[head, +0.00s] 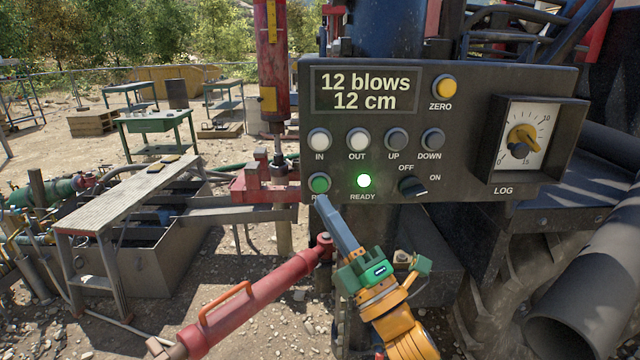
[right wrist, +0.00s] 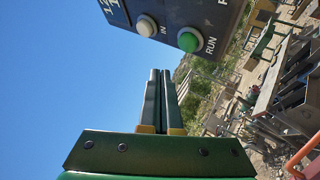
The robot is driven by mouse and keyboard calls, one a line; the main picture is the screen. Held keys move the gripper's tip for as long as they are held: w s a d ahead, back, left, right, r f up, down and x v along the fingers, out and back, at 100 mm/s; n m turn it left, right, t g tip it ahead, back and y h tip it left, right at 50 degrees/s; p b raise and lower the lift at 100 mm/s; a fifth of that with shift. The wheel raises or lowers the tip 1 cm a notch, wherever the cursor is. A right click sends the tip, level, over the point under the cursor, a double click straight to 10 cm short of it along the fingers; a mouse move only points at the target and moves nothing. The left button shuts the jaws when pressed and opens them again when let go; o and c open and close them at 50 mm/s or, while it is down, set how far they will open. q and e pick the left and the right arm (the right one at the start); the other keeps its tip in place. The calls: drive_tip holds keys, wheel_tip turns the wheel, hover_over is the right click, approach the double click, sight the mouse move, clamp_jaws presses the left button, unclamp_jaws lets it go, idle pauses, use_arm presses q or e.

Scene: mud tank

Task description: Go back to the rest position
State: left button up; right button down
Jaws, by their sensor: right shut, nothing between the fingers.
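My right gripper (head: 323,200) is shut and empty, its narrow grey fingers pointing up at the lower left of the dark control panel (head: 470,105). The fingertips cover part of the label under the green RUN button (head: 319,183). In the right wrist view the two fingers (right wrist: 160,73) lie side by side, and the green button (right wrist: 189,39) shows beyond and to the right of their tips, with a gap in the picture. The panel display (head: 365,90) reads 12 blows, 12 cm. The READY lamp (head: 363,181) glows green. My left gripper is out of view.
The panel also has a yellow ZERO button (head: 444,88), a black OFF/ON switch (head: 413,187) and a LOG dial (head: 522,140). A red cylinder with an orange handle (head: 250,305) lies left of my right arm. A wooden bench (head: 130,200) and green table (head: 155,125) stand farther left.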

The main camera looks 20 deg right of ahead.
drive_tip(key=shift+s+a, duration=0.15)
drive_tip(key=shift+s, duration=0.55)
